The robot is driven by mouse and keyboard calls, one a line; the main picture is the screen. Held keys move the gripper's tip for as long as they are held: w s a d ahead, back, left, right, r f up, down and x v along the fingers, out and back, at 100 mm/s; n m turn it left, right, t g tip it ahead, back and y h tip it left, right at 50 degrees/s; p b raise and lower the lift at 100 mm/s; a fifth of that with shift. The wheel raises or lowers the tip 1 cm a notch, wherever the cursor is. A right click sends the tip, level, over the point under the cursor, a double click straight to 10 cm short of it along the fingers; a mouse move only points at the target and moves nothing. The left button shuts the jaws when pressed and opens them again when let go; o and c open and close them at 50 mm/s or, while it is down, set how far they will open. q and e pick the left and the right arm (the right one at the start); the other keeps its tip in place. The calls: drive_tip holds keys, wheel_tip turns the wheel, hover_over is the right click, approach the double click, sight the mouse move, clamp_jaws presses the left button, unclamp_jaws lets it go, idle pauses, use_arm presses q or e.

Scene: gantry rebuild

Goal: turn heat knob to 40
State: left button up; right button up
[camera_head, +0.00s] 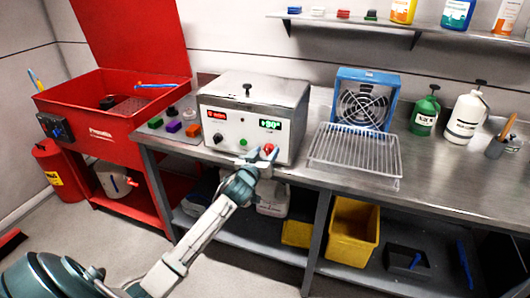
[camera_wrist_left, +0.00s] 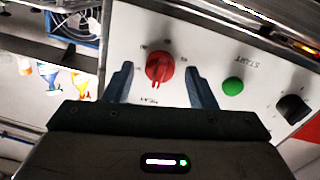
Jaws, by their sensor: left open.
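The heat knob (camera_head: 269,148) is the red knob at the lower right of the white heater unit's front panel. In the left wrist view the red knob (camera_wrist_left: 159,67) lies between my fingers, with a HEAT label beside it, upside down. My left gripper (camera_head: 258,157) is open at the panel, one finger on each side of the knob, with gaps showing. I cannot tell how far the fingers reach along it. The unit's green display (camera_head: 270,124) seems to read +90°. The knob's exact setting is too small to read.
A green START button (camera_wrist_left: 233,86) and a black knob (camera_wrist_left: 292,108) share the panel. A wire rack (camera_head: 355,150) and a blue fan (camera_head: 362,100) stand to the right on the steel bench. A red parts washer (camera_head: 110,125) stands left. Coloured blocks (camera_head: 174,126) sit left of the unit.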

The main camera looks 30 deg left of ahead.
use_arm(q)
drive_tip(key=shift+c, duration=0.4)
drive_tip(key=c, duration=0.9)
